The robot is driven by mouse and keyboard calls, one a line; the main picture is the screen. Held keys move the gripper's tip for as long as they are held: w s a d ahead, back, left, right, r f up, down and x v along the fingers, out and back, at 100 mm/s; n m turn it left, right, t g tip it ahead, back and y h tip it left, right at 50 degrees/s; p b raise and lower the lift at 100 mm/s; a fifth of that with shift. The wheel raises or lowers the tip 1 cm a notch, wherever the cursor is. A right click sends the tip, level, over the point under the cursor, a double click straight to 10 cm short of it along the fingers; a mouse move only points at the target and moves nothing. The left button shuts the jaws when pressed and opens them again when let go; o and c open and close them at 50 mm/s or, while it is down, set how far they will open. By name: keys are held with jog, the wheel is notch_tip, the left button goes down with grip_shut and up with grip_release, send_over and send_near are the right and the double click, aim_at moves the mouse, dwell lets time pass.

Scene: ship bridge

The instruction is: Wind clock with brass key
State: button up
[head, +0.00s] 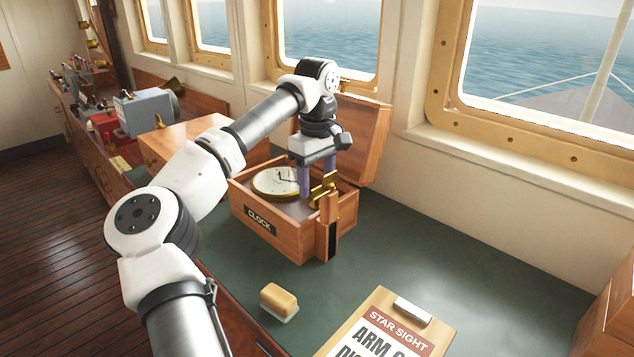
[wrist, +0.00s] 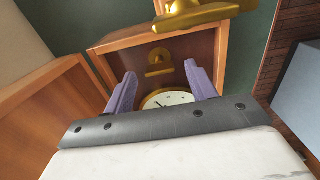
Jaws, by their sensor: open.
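The wooden clock box (head: 291,239), labelled CLOCK, stands with its lid (head: 358,140) raised. The white round clock face (head: 276,181) lies face up inside; part of it shows between my fingers in the wrist view (wrist: 167,98). A brass piece that looks like the key (head: 323,187) is at the box's right end, by an upright wooden post. In the wrist view a large brass piece (wrist: 195,14) is at the top, beyond my fingertips, and a smaller brass fitting (wrist: 159,62) is inside the box. My gripper (head: 317,184) is open and empty, pointing down over the box's right part.
A yellow block (head: 279,298) on a pale base and a STAR SIGHT clipboard (head: 392,325) lie in front on the green tabletop (head: 430,255). A wooden case (head: 180,138) stands left of the box. The tabletop right of the box is clear.

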jog(key=shift+f, duration=0.65)
jog(key=c, duration=1)
jog(key=n+p, duration=0.1)
jog(key=n, duration=0.2)
jog(key=shift+r+n+p, duration=0.1)
jog(key=shift+n+p, duration=0.2)
jog(key=shift+n, duration=0.1)
jog(key=shift+n+p, duration=0.3)
jog(key=shift+n, duration=1.5)
